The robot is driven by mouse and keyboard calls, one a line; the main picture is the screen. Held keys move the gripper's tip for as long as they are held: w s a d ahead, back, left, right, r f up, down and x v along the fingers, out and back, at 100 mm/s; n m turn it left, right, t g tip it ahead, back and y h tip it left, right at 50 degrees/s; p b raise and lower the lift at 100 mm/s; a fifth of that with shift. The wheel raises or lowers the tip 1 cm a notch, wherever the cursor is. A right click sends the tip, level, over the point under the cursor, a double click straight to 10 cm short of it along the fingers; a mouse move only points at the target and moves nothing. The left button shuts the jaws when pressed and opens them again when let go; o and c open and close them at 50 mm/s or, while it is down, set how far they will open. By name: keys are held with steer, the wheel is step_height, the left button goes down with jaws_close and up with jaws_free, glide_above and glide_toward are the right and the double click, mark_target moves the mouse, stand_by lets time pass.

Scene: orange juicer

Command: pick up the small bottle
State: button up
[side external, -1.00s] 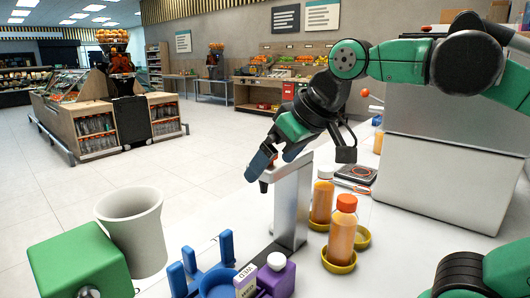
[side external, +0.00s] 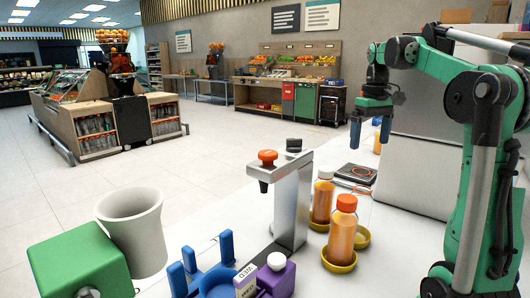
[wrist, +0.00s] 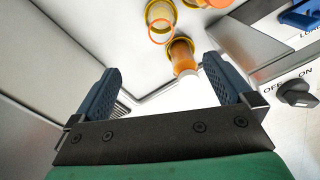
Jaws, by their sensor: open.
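A small bottle (wrist: 180,54) with orange contents and a pale cap shows in the wrist view, ahead of and between my fingers, nearer the right one. In the side view, a small orange patch (side external: 377,148) beside my fingers appears to be this bottle, mostly hidden. My gripper (side external: 369,146) is open and empty, with its blue fingers pointing down above the counter beside the grey box. The wrist view also shows the open gripper (wrist: 163,66); the bottle is not touched.
A grey metal dispenser (side external: 291,200) stands left of the larger bottles. A dark scale-like pad (side external: 355,173) lies behind them. A large grey box (side external: 420,160) bounds the right. A white cup (side external: 135,232) and green block (side external: 80,265) stand front left.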

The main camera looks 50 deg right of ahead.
mark_target(361, 195)
step_height(361, 195, down, 15)
steer(key=shift+r, duration=0.2)
stand_by(0.4)
steer(key=shift+c, duration=0.2)
jaws_close()
steer(key=shift+r, duration=0.1)
